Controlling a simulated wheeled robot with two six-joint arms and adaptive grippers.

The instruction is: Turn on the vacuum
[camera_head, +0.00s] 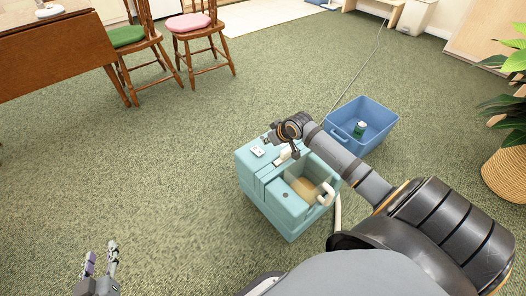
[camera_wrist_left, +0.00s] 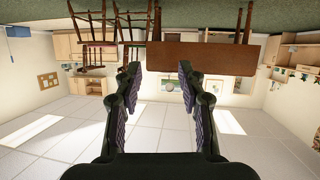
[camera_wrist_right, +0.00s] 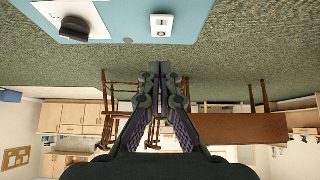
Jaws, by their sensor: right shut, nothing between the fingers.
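The vacuum (camera_head: 289,201) is a teal box-shaped machine standing on the carpet, with a pale hose at its right side. A small white switch plate (camera_head: 258,151) is on its top; it also shows in the right wrist view (camera_wrist_right: 161,25), close to a dark dial (camera_wrist_right: 77,27) on a white plate. My right gripper (camera_head: 268,139) is over the far edge of the vacuum's top, near the switch plate. Its fingers (camera_wrist_right: 160,70) are shut and empty; contact is not visible. My left gripper (camera_head: 101,258) is open and empty above the carpet, well left of the vacuum.
A blue bin (camera_head: 374,115) with a green can (camera_head: 360,130) stands behind the vacuum on the right. A cord runs from there toward the back. Chairs (camera_head: 203,40) and a wooden table (camera_head: 50,52) are at the back left. A potted plant (camera_head: 507,172) is at right. Carpet at left is clear.

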